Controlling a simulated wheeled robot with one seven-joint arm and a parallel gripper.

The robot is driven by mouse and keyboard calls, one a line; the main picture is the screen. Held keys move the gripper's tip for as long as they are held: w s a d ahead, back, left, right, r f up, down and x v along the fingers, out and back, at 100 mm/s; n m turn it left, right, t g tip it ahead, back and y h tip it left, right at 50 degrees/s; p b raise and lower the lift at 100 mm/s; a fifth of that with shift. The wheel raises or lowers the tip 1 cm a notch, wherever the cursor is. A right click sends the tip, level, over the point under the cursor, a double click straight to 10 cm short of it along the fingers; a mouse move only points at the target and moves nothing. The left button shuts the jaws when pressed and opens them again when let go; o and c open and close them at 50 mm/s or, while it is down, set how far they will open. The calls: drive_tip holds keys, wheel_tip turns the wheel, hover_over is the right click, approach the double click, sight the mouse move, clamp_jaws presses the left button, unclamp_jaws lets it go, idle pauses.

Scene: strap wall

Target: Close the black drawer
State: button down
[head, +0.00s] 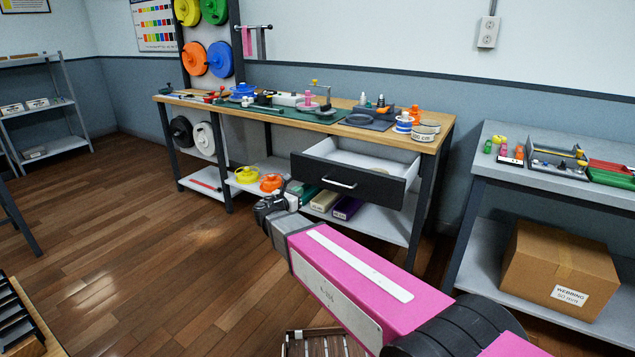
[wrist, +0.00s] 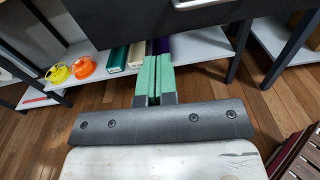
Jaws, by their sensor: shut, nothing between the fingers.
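The black drawer (head: 345,183) hangs under the wooden workbench top and stands pulled out, with its white inside showing. A silver bar handle (head: 340,183) is on its black front. In the wrist view the drawer front (wrist: 135,18) fills the top, with part of the handle (wrist: 190,3) at the upper edge. My gripper (head: 270,203) is left of and a little below the drawer front in the head view. Its green fingers (wrist: 153,75) are together and empty in the wrist view. I cannot tell the exact gap between fingers and drawer.
The workbench (head: 290,115) carries spools, jars and tools. Its lower shelf (head: 375,222) holds yellow and orange spools and several boxes. A grey table (head: 540,180) stands at right with a cardboard box (head: 560,268) below. The wooden floor (head: 130,220) at left is clear.

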approach(319, 174)
drive_tip(key=shift+n+t, duration=0.3)
drive_tip(key=shift+n, duration=0.1)
drive_tip(key=x, duration=0.7)
drive_tip(key=shift+w+d+f, duration=0.15)
drive_tip(key=shift+w+d, duration=0.05)
